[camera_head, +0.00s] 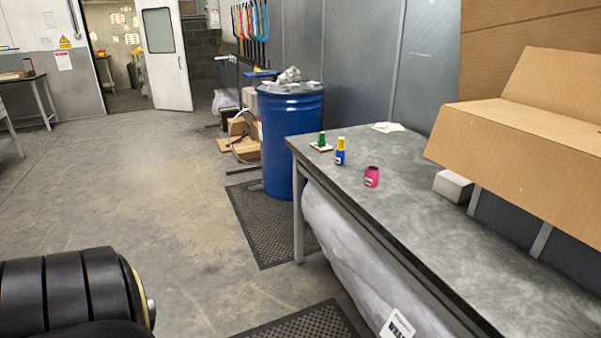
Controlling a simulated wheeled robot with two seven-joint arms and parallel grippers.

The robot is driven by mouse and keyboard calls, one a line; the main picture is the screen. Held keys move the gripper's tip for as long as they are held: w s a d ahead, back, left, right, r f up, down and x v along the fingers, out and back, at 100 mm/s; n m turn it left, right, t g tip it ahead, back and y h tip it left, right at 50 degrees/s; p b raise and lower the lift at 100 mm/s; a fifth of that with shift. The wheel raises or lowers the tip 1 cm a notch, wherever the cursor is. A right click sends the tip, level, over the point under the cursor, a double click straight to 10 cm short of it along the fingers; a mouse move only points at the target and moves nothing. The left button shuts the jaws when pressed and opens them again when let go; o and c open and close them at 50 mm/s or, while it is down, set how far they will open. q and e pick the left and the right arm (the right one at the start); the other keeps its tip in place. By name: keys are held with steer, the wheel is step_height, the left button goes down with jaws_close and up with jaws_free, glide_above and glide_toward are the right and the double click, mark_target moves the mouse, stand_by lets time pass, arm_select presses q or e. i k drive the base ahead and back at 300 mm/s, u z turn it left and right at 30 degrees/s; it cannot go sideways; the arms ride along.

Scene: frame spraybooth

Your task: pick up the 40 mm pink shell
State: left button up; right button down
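The pink shell (372,177) stands upright on the grey workbench (440,235), near its left front part. It is a short pink cylinder with a pale label. A blue piece with a yellow top (340,151) stands just behind it and to its left, apart from it. A green piece on a small pale plate (322,142) sits further back near the bench's far left corner. A dark part of my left arm shows at the lower left, away from the bench. Neither gripper is in view.
A large open cardboard box (520,145) overhangs the bench's right side. A small grey block (453,186) lies beside it, and a white cloth (388,127) lies at the back. A blue drum (290,135) stands beyond the bench. The floor (170,200) at left is clear.

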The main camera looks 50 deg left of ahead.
mark_target(373, 172)
steer(key=u, duration=1.45)
steer(key=k, duration=0.45)
steer(key=u, duration=1.2)
steer(key=i, duration=1.6)
steer(key=z, duration=0.5)
